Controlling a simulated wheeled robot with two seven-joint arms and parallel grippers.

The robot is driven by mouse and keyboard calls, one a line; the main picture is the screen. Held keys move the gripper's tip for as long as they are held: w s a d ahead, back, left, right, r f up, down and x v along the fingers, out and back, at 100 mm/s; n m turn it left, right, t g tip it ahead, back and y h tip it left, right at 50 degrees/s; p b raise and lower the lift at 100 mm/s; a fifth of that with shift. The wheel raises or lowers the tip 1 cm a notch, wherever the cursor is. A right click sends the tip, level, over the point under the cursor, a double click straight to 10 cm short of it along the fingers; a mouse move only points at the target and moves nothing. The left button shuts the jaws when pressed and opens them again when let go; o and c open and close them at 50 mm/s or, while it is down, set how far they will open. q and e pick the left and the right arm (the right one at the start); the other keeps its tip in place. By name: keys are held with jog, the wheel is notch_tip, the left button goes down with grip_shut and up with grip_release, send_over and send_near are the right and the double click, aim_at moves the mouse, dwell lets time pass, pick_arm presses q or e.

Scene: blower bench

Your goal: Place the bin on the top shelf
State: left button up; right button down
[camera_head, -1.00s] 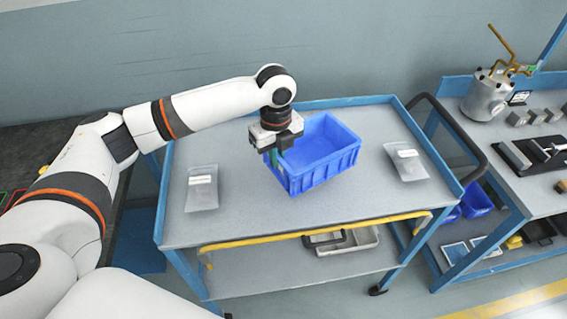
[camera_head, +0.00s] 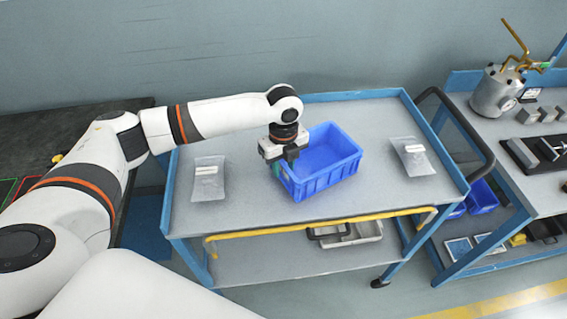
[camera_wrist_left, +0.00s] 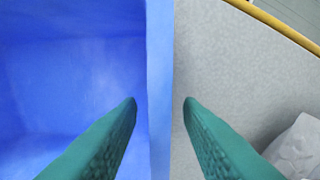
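The blue bin (camera_head: 335,178) is empty and stands upright on the grey top shelf (camera_head: 236,222) of the blue-framed cart, between two clear bags. My left gripper (camera_head: 280,166) is at the bin's left wall in the head view. In the left wrist view, its two green fingers (camera_wrist_left: 160,103) are open and straddle the bin wall (camera_wrist_left: 159,80), with a gap visible on each side. My right gripper is not in view.
One clear bag (camera_head: 208,180) lies left of the bin, another (camera_head: 412,157) to its right. The cart has raised blue edges and a black handle (camera_head: 470,140). A grey case (camera_head: 345,235) sits on the lower shelf. A workbench with a metal canister (camera_head: 495,92) stands at right.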

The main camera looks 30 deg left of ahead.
pick_arm(q)
jog(key=shift+r, duration=0.3)
notch_tip(320, 180, up, 12)
jog(key=b, duration=0.1)
jog(key=shift+f+b, duration=0.15)
jog(key=shift+b, duration=0.2)
